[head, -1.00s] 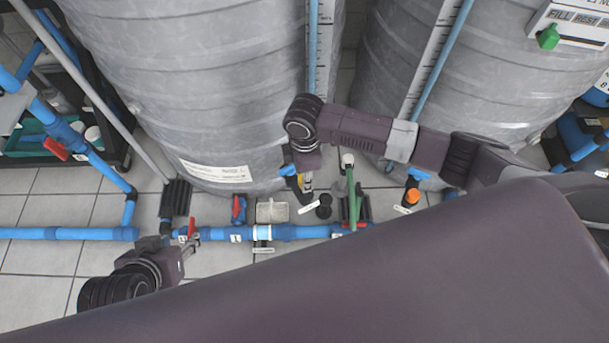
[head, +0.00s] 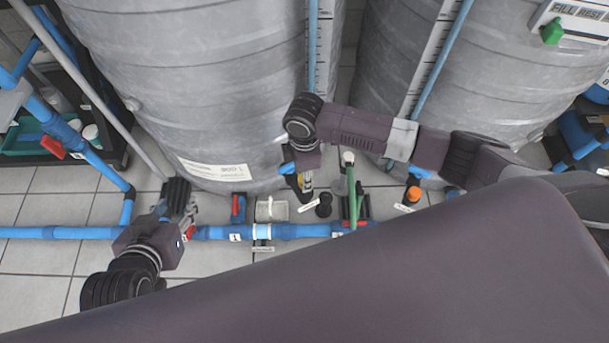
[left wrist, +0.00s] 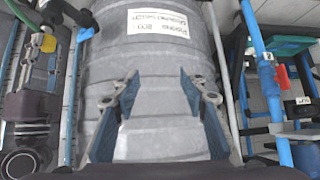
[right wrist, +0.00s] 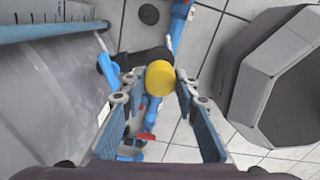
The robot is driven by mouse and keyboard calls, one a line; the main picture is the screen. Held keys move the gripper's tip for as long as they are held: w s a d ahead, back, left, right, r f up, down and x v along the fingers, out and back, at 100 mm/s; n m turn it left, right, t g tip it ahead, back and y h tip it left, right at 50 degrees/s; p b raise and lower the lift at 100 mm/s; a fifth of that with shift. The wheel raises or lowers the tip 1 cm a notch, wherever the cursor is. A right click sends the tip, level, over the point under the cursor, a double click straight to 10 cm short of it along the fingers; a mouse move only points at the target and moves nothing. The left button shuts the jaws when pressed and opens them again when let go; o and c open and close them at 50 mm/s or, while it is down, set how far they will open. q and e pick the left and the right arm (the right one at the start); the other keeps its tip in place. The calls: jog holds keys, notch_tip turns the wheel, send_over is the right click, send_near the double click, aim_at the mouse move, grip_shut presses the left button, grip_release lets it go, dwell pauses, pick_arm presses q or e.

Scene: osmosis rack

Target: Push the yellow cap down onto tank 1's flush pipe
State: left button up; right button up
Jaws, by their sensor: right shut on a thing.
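The yellow cap (right wrist: 160,78) sits between the fingertips of my right gripper (right wrist: 155,84), which is shut on it. The cap also shows at the left of the left wrist view (left wrist: 48,43). In the head view my right gripper (head: 306,178) points down beside the lower right of the left grey tank (head: 190,90). A blue pipe (right wrist: 152,112) shows just beyond the cap in the right wrist view. I cannot tell whether the cap touches it, and the pipe end is hidden. My left gripper (left wrist: 158,84) is open and empty, facing the tank's side.
A blue pipe line (head: 290,231) runs along the tiled floor before the tanks, with red-handled valves. A green pipe (head: 352,195) stands right of my right gripper. An orange cap (head: 412,194) is farther right. A dark shelf rack (head: 60,130) stands left.

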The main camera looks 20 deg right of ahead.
jog(key=shift+f+b, duration=0.8)
jog(key=shift+b, duration=0.1)
jog(key=shift+f, duration=0.15)
pick_arm(q)
jog(key=w+d+r+t+h+b, duration=0.15)
jog(key=w+r+t, duration=0.3)
jog(key=r, duration=0.45)
jog(key=w+d+r+t+h, duration=0.25)
jog(key=r+t, duration=0.25)
jog(key=r, duration=0.3)
pick_arm(e)
jog(key=shift+f, duration=0.6)
jog(key=shift+f+b, duration=0.7)
jog(key=shift+b, duration=0.25)
pick_arm(q)
jog(key=s+r+t+h, duration=0.1)
jog(key=s+r+t, duration=0.3)
jog(key=r, duration=0.6)
jog(key=shift+d+r+m+t, duration=0.15)
jog(key=shift+r+m+t, duration=0.2)
jog(key=shift+t, duration=0.6)
pick_arm(e)
jog(key=shift+f, duration=0.2)
pick_arm(q)
jog(key=w+f+g+y, duration=0.1)
jog(key=w+f+g, duration=0.2)
jog(key=f, duration=0.2)
jog(key=shift+f+p, duration=0.25)
jog(key=shift+p, duration=0.1)
